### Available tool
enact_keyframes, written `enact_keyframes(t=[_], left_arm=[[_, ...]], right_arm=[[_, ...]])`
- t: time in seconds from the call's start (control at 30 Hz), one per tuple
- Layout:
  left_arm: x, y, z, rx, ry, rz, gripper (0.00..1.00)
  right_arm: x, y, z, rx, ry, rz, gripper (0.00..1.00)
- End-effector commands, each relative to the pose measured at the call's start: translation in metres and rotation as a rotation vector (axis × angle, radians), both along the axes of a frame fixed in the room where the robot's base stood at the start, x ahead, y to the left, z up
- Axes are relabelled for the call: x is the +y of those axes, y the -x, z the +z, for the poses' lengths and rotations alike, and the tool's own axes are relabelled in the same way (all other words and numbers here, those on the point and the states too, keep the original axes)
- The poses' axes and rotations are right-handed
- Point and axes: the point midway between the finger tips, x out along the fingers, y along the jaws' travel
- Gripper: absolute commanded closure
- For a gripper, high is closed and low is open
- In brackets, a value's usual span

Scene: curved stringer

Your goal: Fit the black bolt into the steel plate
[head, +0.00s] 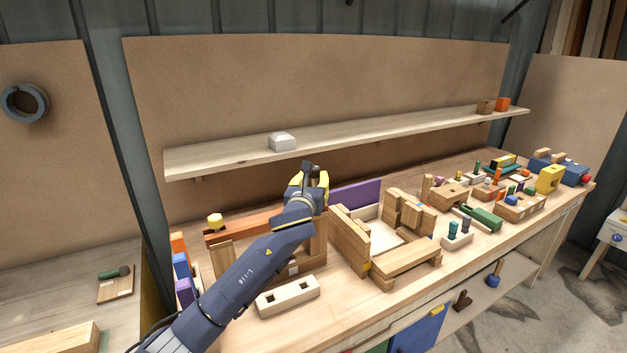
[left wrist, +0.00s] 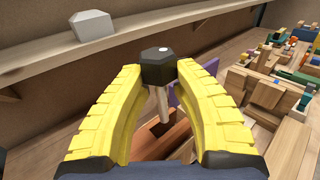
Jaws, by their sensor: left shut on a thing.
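My left gripper (head: 317,179) is raised over the back of the workbench, in front of the shelf. Its yellow fingers (left wrist: 157,85) are shut on the black bolt (left wrist: 158,68), which has a faceted black head and a pale shank pointing down. In the head view the bolt's dark head (head: 309,166) shows small at the fingertips. I cannot pick out a steel plate for certain in either view. A pale block with two square holes (head: 288,297) lies on the bench near the front, below my left forearm. My right gripper is not in view.
The shelf (head: 350,127) behind carries a whitish block (head: 283,141). On the bench (head: 345,315) stand wooden block frames (head: 409,257), a purple board (head: 355,195), and many coloured pieces toward the right. A strip along the bench's front edge is clear.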

Motion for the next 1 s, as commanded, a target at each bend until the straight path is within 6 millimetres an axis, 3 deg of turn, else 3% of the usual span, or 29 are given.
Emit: enact_keyframes(t=[1.0], left_arm=[[0.0004, -0.0002, -0.0055, -0.001, 0.000, 0.005, 1.00]], right_arm=[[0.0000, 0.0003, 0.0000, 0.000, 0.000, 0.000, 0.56]])
